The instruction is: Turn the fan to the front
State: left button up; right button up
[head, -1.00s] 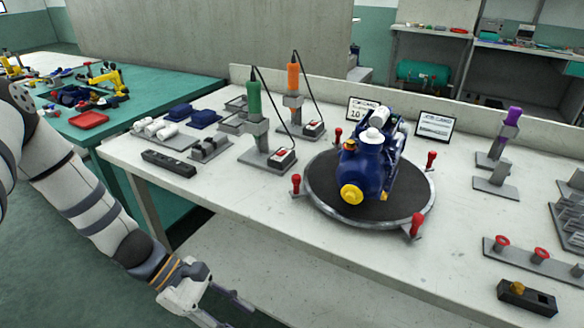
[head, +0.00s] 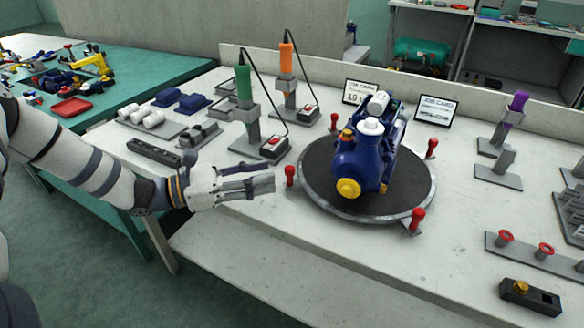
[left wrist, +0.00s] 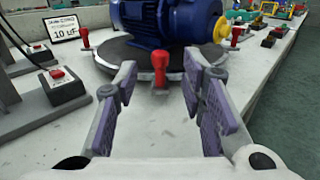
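A blue motor-pump unit (head: 362,165) with a yellow cap lies on a round dark turntable (head: 315,188) with red handles around its rim. The yellow cap points to the front left in the head view; I cannot make out the fan. My left gripper (head: 272,184) is open beside the left red handle (head: 290,176). In the left wrist view this red handle (left wrist: 160,62) stands upright ahead, between the lines of the two open fingers (left wrist: 160,75). The blue unit (left wrist: 160,20) is behind it. My right gripper is not in view.
Green (head: 245,100) and orange (head: 287,75) tools on stands with cables are behind the left arm. Job cards (head: 433,110) stand behind the turntable. A strip with red knobs (head: 530,250) and a black block (head: 530,298) are at the right. The table front is clear.

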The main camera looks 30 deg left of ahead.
aim_at(290, 168)
pick_arm(q)
jog(key=x, duration=0.6)
jog(key=shift+w+d+f, duration=0.1)
jog(key=shift+w+d, duration=0.15)
grip_shut()
